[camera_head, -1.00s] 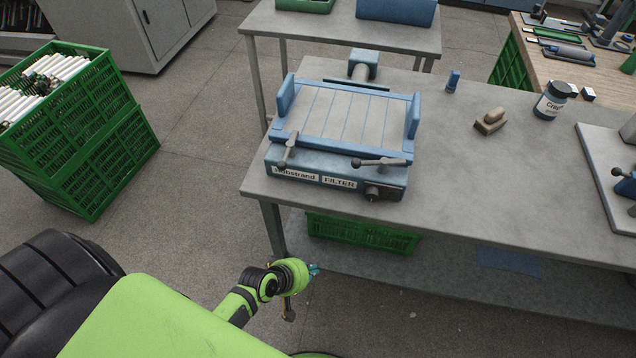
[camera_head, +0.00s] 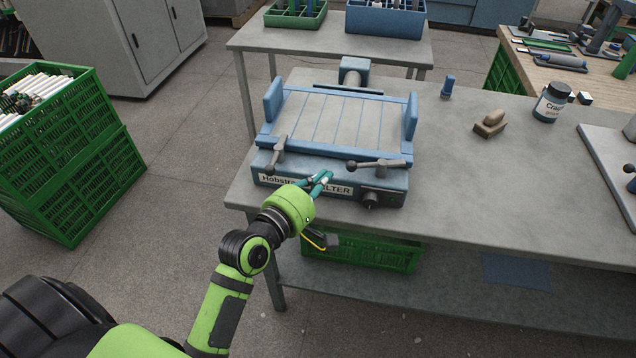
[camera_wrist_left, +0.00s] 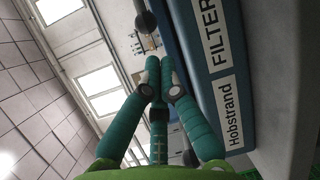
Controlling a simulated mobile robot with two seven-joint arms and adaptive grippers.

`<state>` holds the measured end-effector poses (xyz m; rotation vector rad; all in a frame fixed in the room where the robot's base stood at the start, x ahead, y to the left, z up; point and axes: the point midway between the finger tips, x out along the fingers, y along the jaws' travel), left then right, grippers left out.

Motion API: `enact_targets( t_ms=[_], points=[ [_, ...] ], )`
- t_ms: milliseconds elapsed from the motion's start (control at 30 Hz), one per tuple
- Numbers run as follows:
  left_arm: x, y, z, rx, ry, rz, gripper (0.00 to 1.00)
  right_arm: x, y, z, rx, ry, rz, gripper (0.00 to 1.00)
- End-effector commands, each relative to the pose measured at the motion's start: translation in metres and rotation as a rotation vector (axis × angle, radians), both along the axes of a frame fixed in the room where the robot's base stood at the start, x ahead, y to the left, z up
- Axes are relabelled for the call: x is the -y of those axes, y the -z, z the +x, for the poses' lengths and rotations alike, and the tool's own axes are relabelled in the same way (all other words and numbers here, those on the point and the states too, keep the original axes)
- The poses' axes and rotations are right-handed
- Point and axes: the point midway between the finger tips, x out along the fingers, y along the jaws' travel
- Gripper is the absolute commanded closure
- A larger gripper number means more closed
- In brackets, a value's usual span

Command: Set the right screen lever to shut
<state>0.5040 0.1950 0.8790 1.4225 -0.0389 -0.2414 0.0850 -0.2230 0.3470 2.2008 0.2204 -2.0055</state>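The filter unit (camera_head: 283,180) is a blue box with a ribbed screen (camera_head: 335,119) on the bench. Its front carries two grey levers with ball knobs. The right screen lever (camera_head: 378,164) lies nearly sideways, its knob at its left end. My right gripper is not in view.
A green crate (camera_head: 365,253) sits below. Stacked green crates (camera_head: 75,180) stand left on the floor.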

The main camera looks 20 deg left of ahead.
Motion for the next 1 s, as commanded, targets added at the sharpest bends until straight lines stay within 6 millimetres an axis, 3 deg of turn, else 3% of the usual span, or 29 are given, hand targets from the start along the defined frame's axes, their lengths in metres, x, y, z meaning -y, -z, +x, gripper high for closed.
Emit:
enact_targets(
  t_ms=[200,400,1000],
  points=[
    [0.008,0.004,0.039,0.0,0.001,0.0,1.0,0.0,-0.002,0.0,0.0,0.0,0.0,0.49],
    [0.012,0.007,0.057,-0.001,0.002,0.001,1.0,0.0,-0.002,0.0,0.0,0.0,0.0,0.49],
    [0.009,0.007,0.06,-0.002,-0.01,0.002,1.0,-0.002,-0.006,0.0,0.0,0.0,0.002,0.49]
  ],
)
